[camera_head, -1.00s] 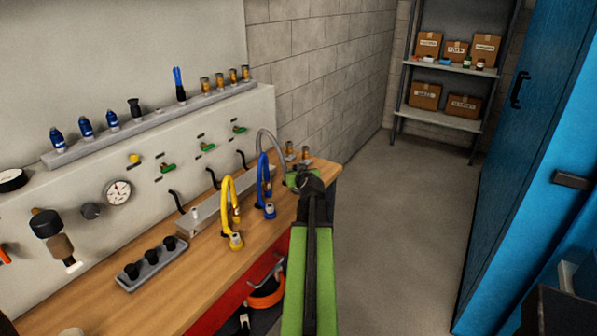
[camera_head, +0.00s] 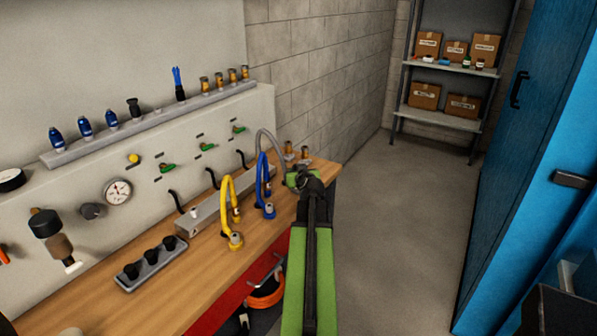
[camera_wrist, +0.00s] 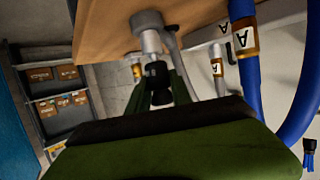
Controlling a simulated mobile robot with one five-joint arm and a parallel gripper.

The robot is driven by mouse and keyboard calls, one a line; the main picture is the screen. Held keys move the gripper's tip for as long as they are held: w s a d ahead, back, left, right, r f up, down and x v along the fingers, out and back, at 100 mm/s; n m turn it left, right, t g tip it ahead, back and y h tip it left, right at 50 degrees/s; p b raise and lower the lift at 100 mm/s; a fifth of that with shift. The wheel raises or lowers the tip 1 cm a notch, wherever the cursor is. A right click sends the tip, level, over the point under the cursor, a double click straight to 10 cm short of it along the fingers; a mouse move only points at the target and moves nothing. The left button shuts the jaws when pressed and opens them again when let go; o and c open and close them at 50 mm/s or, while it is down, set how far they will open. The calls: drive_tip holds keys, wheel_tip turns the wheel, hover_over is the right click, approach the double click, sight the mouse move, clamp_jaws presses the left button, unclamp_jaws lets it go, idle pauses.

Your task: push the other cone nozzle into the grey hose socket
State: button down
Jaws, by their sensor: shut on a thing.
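My gripper (camera_wrist: 160,98) is shut on a small black cone nozzle (camera_wrist: 158,74), seen between the fingers in the wrist view. The grey hose socket (camera_wrist: 149,38) is directly beyond the nozzle, roughly in line with it. They look touching or nearly so; I cannot tell how far the nozzle is in. The grey hose (camera_head: 268,138) arcs over the right end of the bench in the head view. My gripper (camera_head: 303,178) is at its end there, and my arm hides the nozzle. Another black nozzle-like piece (camera_head: 134,107) stands on the wall ledge.
A yellow hose (camera_head: 226,200) and a blue hose (camera_head: 263,180) stand left of my arm on the wooden bench (camera_head: 165,300). A grey tray (camera_head: 150,265) with black pieces lies further left. Brass fittings (camera_head: 304,153) stand behind my gripper. The floor to the right is clear.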

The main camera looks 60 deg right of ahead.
drive_tip(key=shift+f+b, duration=0.5)
drive_tip(key=shift+b, duration=0.05)
idle(0.4)
drive_tip(key=c, duration=1.1)
unclamp_jaws()
